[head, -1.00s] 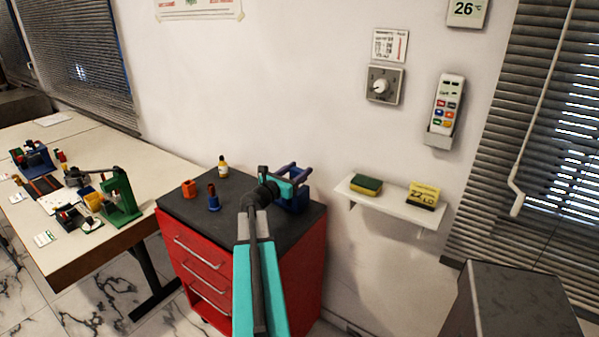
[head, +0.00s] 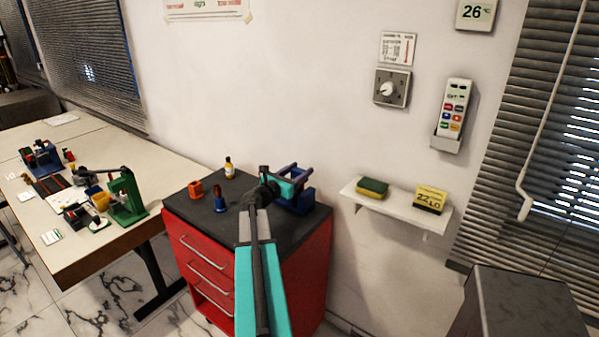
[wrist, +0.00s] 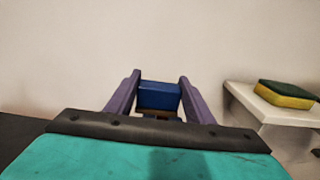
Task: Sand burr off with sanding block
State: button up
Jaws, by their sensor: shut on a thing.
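My gripper (head: 299,174) reaches out over the right part of the red cabinet's dark top. In the wrist view its purple fingers (wrist: 160,88) are shut on a blue block (wrist: 159,95) with a brown strip along its lower side, which looks like the sanding block. In the head view a blue fixture (head: 296,204) shows on the cabinet top, just below and behind the gripper, partly covered by it. No burr can be made out in either view. I cannot tell whether the block touches anything.
The red cabinet (head: 205,262) also bears an orange holder (head: 195,189), a blue item (head: 220,203) and a small bottle (head: 229,169). A white wall shelf (head: 391,206) to the right bears a green-yellow sponge (head: 372,188) and a yellow box (head: 430,199). A cluttered workbench (head: 95,255) stands left.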

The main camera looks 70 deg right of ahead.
jog(key=shift+s+f, duration=0.1)
jog(key=shift+f, duration=0.05)
jog(key=shift+s+a, duration=0.2)
jog(key=shift+s, duration=0.55)
jog(key=shift+s+a, duration=0.2)
jog(key=shift+s, duration=0.55)
jog(key=shift+w, duration=0.15)
jog(key=shift+w+d+f, duration=0.1)
jog(key=shift+w+d, duration=0.1)
jog(key=shift+w, duration=0.55)
jog(key=shift+w+d, duration=0.2)
jog(key=shift+w, duration=0.55)
jog(key=shift+s, duration=0.1)
jog(key=shift+s+a+b, duration=0.15)
jog(key=shift+s+a, duration=0.05)
jog(key=shift+s, duration=0.6)
jog(key=shift+s+a+b, duration=0.15)
jog(key=shift+s+a, duration=0.05)
jog(key=shift+s, duration=0.55)
